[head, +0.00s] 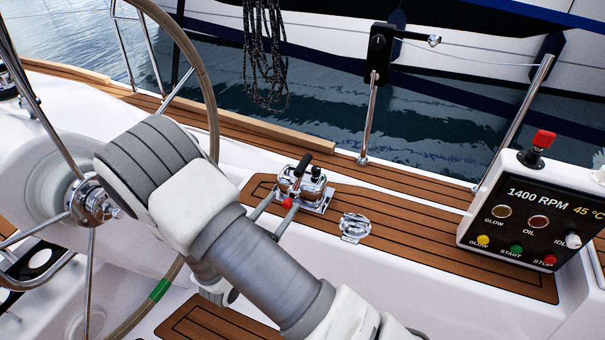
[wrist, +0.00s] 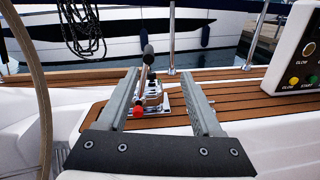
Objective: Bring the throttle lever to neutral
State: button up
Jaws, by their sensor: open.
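The throttle lever (head: 302,165) has a black grip on a thin metal stem and rises from a chrome housing (head: 315,186) on the teak side deck. In the head view it leans up and to the right. In the wrist view the lever (wrist: 149,50) stands nearly upright, tilted slightly right. A red knob (head: 288,203) sits low on the near side of the housing. My gripper (head: 286,199) is open, its two grey fingers pointing at the housing. In the wrist view the lever appears between the fingers (wrist: 160,79), left of middle; contact cannot be told.
A steering wheel (head: 207,75) stands at the left. A chrome deck fitting (head: 355,226) is right of the housing. An engine panel (head: 530,220) reading 1400 RPM stands at the right, with a red-topped knob (head: 543,139) on top. Rail posts and water lie beyond.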

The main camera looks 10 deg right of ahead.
aim_at(303, 167)
jog(key=shift+n+t+y, duration=0.5)
jog(key=shift+n, duration=0.1)
jog(key=b+x, duration=0.1)
jog(key=x, duration=0.4)
jog(key=f+b+x, duration=0.1)
jog(key=x, duration=0.5)
jog(key=a+f+b+x, duration=0.1)
jog(key=x, duration=0.4)
jog(key=shift+w+d+b, duration=0.2)
jog(key=shift+w+b, duration=0.15)
jog(key=shift+w, duration=0.3)
grip_shut()
